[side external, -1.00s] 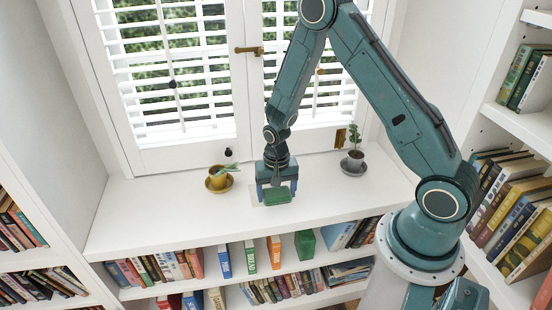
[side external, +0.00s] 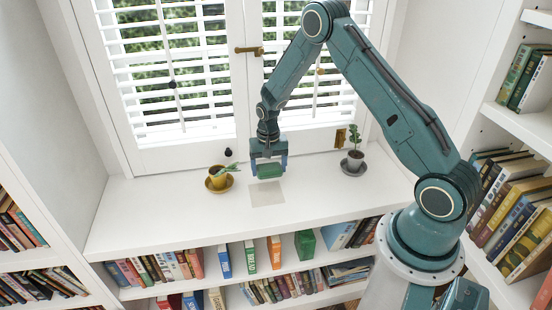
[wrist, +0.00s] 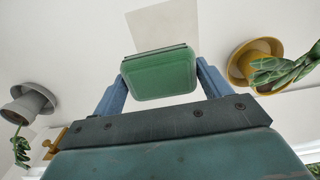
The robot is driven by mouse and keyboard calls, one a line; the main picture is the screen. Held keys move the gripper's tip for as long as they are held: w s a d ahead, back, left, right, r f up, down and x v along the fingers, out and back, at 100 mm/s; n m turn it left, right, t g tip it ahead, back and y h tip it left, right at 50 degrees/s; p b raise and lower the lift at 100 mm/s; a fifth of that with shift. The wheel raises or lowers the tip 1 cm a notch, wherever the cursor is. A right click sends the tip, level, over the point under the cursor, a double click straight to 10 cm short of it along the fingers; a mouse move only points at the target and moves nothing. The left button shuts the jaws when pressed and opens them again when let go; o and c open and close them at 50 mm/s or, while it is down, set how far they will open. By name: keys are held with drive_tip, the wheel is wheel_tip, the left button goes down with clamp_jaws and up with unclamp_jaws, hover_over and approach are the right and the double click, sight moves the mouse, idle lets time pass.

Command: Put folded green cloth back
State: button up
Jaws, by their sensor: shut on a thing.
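The folded green cloth (side external: 269,171) is a small thick green block. My gripper (side external: 268,167) is shut on it and holds it level above the white shelf top, on the window side of a pale beige square (side external: 267,193). In the wrist view the cloth (wrist: 160,74) sits between the two blue fingers of my gripper (wrist: 160,80). The bare beige square (wrist: 163,26) shows beyond it. The exact height of the cloth above the shelf is hard to tell.
A yellow pot on a saucer (side external: 218,181) with a plant stands to the left. A grey pot on a saucer (side external: 353,163) with a plant stands to the right. The shuttered window is close behind. The shelf top (side external: 160,215) in front is clear.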

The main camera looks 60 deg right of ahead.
drive_tip(key=shift+w+d+f, duration=0.5)
drive_tip(key=shift+w+d, duration=0.45)
drive_tip(key=shift+w+d+f, duration=0.55)
drive_tip(key=shift+w+d, duration=0.45)
drive_tip(key=shift+w+d+f, duration=0.5)
drive_tip(key=shift+w+d, duration=0.45)
drive_tip(key=shift+f, duration=0.1)
wheel_tip(320, 180, down, 2)
drive_tip(key=shift+f, duration=0.25)
drive_tip(key=shift+w+d+f, duration=0.15)
drive_tip(key=shift+f, duration=0.45)
drive_tip(key=shift+f, duration=0.1)
drive_tip(key=o, duration=1)
drive_tip(key=shift+c, duration=0.2)
